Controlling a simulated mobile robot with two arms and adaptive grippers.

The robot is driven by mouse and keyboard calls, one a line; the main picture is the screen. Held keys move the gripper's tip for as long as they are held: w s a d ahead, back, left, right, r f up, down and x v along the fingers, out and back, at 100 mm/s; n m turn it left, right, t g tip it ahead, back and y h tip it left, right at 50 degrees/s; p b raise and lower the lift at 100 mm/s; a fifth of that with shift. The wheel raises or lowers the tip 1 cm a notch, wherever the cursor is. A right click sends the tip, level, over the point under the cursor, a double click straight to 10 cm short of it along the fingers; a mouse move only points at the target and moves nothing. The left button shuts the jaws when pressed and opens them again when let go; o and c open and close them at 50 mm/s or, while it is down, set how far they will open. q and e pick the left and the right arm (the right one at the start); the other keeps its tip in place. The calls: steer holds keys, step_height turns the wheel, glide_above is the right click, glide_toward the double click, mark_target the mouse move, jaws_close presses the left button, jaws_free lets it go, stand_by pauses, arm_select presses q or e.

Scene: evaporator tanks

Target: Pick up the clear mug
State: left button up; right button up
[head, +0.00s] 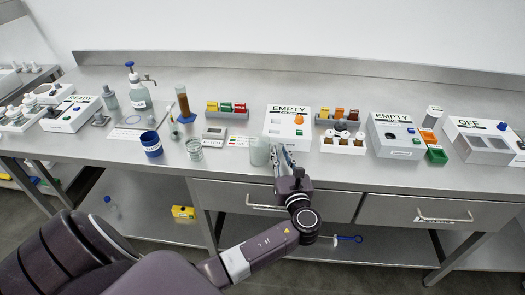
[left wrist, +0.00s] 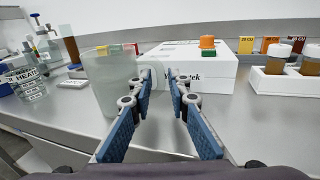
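The clear mug (head: 260,152) is a pale, see-through, slightly green cup standing upright near the front edge of the steel bench in the head view. In the left wrist view the mug (left wrist: 112,85) stands left of the fingers. My left gripper (head: 282,153) is just right of the mug, in front of the white EMPTY box. In the left wrist view my left gripper (left wrist: 164,82) has its blue fingers apart. My right gripper is not in view.
A white EMPTY box (head: 287,125) with an orange knob stands close behind the gripper. A clear glass (head: 194,149) and a blue cup (head: 151,143) stand to the left. A white rack of capped vials (head: 344,145) is to the right. Drawers (head: 285,200) lie below the bench edge.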

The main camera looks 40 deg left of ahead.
arm_select(q)
steer(key=c, duration=0.3)
jaws_close()
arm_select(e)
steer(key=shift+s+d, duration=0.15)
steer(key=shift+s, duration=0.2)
arm_select(q)
steer(key=shift+r, duration=0.15)
